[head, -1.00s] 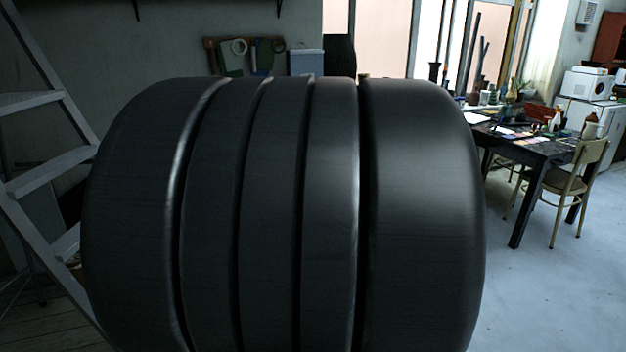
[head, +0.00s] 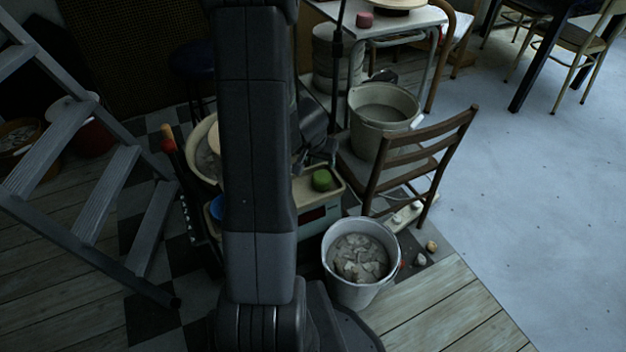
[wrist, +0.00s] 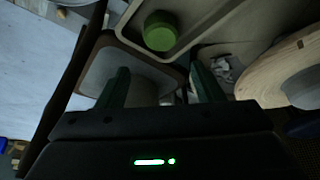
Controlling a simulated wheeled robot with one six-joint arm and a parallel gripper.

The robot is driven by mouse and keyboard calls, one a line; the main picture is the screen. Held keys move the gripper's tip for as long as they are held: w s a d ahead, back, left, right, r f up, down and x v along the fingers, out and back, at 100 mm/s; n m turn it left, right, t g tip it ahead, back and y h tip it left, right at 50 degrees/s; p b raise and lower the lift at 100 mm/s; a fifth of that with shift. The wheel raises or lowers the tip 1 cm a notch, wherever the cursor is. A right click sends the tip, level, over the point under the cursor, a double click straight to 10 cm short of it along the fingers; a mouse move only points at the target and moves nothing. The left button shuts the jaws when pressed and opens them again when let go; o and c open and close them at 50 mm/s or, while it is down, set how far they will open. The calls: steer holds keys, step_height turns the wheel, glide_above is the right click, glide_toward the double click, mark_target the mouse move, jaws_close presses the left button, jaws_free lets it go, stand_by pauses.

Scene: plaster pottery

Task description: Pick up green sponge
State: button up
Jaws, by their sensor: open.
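The green sponge (head: 321,180) is a small round green block. In the head view my arm crosses the middle and covers part of the pale machine, and the fingers cannot be made out clearly there.
A white bucket of clay (head: 360,262) stands close in front of the sponge. A wooden chair (head: 425,160) bearing a grey bucket (head: 383,118) is at right. A stepladder (head: 60,135) stands at left. Open pale floor (head: 530,190) lies far right.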

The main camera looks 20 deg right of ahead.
mark_target(322, 176)
steer(key=b+x, duration=0.7)
steer(key=x, duration=0.6)
steer(key=shift+f+b, duration=0.35)
steer(key=shift+f, duration=0.1)
steer(key=c, duration=0.6)
